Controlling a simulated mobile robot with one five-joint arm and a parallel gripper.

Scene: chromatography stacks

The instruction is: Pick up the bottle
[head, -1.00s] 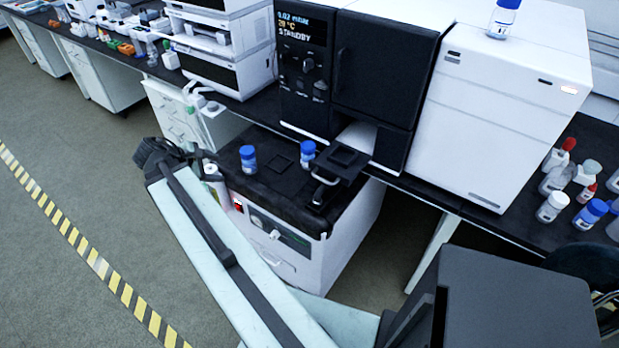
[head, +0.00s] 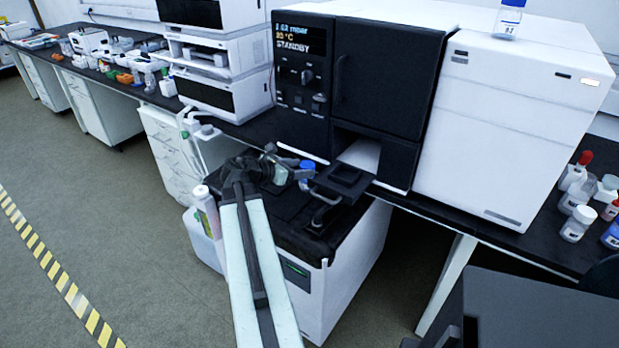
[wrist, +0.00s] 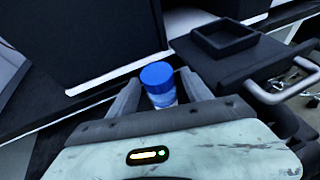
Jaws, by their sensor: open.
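A bottle with a blue cap (wrist: 158,75) and a pale label stands upright in the wrist view, between the two fingers of my gripper (wrist: 157,88). The fingers are apart, one on each side of the bottle; I cannot tell whether either touches it. In the head view the blue cap (head: 307,167) shows just right of my gripper (head: 292,172), above the black top of the low cabinet.
A black square tray (head: 345,174) with a handle is just right of the bottle. The black-fronted instrument (head: 370,75) rises behind it. Another blue-capped bottle (head: 510,18) stands on the white instrument (head: 520,120). Several bottles (head: 590,200) stand on the right bench.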

